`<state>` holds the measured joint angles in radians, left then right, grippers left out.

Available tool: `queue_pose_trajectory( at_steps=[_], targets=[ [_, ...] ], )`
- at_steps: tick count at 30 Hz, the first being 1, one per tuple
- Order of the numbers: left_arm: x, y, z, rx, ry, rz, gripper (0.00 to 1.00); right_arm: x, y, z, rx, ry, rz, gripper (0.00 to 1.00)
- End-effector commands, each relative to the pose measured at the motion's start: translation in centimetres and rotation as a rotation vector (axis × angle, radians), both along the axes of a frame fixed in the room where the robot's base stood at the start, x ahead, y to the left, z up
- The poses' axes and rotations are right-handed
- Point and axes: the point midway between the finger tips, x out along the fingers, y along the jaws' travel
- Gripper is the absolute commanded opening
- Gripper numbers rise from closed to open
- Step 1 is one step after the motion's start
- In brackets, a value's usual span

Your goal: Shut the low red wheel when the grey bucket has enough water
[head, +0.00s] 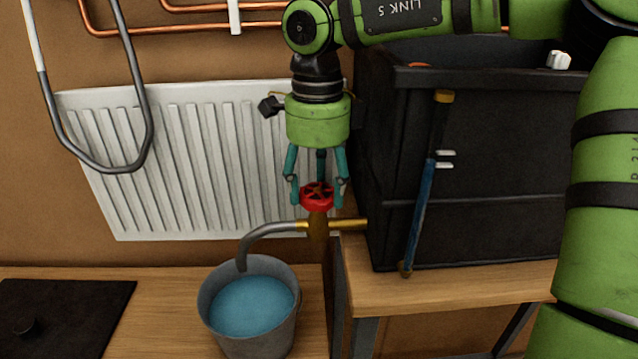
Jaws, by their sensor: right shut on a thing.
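The low red wheel (317,195) sits on top of a brass valve (318,228) at the right end of the radiator. My right gripper (318,188) points straight down over the wheel with its teal fingers shut around the rim. A curved grey spout (262,233) runs left from the valve and bends down over the grey bucket (290,338). The bucket stands upright and holds blue water (252,306), its surface some way below the rim. I cannot make out a stream between spout and water. My left gripper is not in view.
A white radiator (190,160) hangs on the brown wall behind. A large black box (480,150) stands on the wooden bench (450,287) at right, with a blue-handled tool (421,210) against its front. A dark mat (60,315) lies at lower left. Copper pipes (180,32) run above.

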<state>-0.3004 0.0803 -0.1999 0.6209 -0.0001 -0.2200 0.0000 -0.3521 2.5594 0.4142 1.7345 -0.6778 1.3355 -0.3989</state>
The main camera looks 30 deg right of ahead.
Motion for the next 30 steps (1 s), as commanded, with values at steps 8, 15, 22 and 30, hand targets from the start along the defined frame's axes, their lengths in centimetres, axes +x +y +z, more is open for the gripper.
queue_pose_trajectory(
  at_steps=[8, 15, 22, 30],
  targets=[
    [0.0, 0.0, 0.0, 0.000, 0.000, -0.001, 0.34, -0.2, 0.2, -0.3, 0.005, 0.010, 0.002, 0.25],
    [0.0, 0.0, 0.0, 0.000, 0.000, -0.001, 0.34, -0.1, 0.1, -0.2, 0.002, 0.006, 0.002, 0.82],
    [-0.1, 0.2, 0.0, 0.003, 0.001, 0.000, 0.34, 0.0, 0.1, 0.1, 0.002, 0.001, 0.002, 0.82],
    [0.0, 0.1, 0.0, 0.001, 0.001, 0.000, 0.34, 0.2, 0.1, 4.2, 0.002, -0.003, 0.002, 0.82]
  ],
)
